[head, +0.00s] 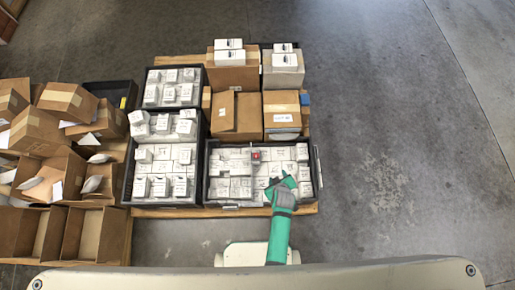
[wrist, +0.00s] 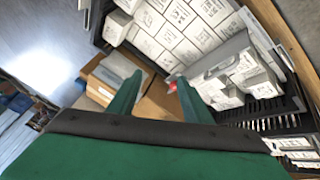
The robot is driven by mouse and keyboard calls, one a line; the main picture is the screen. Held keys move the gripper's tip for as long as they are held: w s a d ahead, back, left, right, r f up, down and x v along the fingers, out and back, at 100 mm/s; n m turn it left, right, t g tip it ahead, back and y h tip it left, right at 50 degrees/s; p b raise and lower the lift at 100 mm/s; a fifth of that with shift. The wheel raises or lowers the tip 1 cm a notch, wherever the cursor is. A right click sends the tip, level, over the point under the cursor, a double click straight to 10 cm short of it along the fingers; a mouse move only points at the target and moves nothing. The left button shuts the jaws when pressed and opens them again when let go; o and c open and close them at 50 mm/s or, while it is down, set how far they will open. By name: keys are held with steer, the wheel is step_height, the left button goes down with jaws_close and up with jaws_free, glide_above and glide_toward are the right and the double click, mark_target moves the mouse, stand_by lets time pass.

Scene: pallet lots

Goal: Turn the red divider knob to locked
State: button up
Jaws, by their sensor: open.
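The small red knob (head: 256,156) stands near the back of the front-right black crate (head: 318,180), among the white boxes. In the wrist view the red knob (wrist: 172,86) shows only in part beside the tip of the right finger. A grey strip, which looks like the divider (wrist: 222,56), runs from near the knob between the white boxes. My green gripper (head: 282,184) is over the front right part of that crate, apart from the knob. I cannot tell the knob's setting.
White boxes (head: 236,186) fill the crate around the knob. Cardboard boxes (head: 236,115) stand right behind it, some topped with white boxes. More black crates of white boxes (head: 160,158) stand to the left. Open cartons (head: 50,180) crowd the far left. The floor (head: 400,130) at right is clear.

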steer(key=w+a+f+n+g+y, duration=0.2)
steer(key=w+f, duration=0.1)
steer(key=w, duration=0.5)
steer(key=n+g+y, duration=0.1)
steer(key=y, duration=0.1)
glide_toward(256, 155)
steer(key=shift+x, duration=3.85)
steer(key=shift+h, duration=0.3)
steer(key=c, duration=1.1)
